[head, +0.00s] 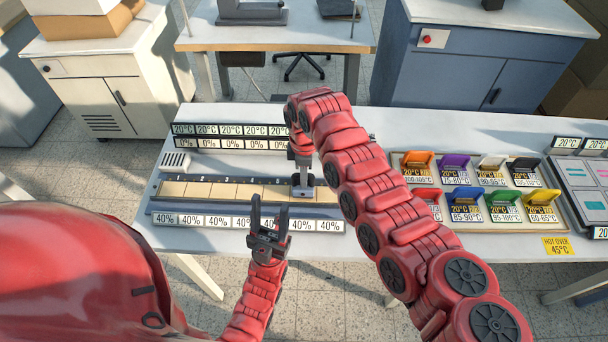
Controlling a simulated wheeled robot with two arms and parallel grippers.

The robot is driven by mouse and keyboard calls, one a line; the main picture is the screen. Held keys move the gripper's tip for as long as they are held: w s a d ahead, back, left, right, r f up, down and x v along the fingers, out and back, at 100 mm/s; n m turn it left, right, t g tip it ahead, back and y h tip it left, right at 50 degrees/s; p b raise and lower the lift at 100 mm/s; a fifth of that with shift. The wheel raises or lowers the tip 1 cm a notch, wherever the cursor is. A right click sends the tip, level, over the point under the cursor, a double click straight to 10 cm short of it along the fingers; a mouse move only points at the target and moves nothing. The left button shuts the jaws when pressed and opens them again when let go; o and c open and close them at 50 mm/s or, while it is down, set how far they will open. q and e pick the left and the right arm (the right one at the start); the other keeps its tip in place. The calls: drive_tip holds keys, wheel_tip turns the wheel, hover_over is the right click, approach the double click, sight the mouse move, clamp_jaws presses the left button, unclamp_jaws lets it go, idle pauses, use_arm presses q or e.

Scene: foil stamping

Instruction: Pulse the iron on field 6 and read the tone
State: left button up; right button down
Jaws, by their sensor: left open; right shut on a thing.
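The field strip (222,191) is a row of several tan fields in a dark frame on the white table, with small numbers along its back edge. My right gripper (303,158) reaches down over the strip's right part. It is shut on the iron (303,189), a small grey metal tool, whose lower end is at the strip's right part. I cannot tell whether the iron touches the field, and the number there is hidden. My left gripper (269,216) is open and empty, fingers up, just in front of the strip.
Coloured foil holders (462,199) with temperature labels stand at the right. A grey panel with coloured pads (584,200) is at the far right. A yellow "HOT OVER 45°C" sign (561,247) is on the front edge.

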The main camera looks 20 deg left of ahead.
drive_tip(key=shift+f+b, duration=0.3)
drive_tip(key=shift+s+f+b, duration=0.1)
drive_tip(key=shift+b, duration=0.2)
idle(1.7)
wheel_tip(320, 180, up, 2)
drive_tip(key=shift+r, duration=1.3)
idle(0.4)
drive_tip(key=shift+f, duration=0.1)
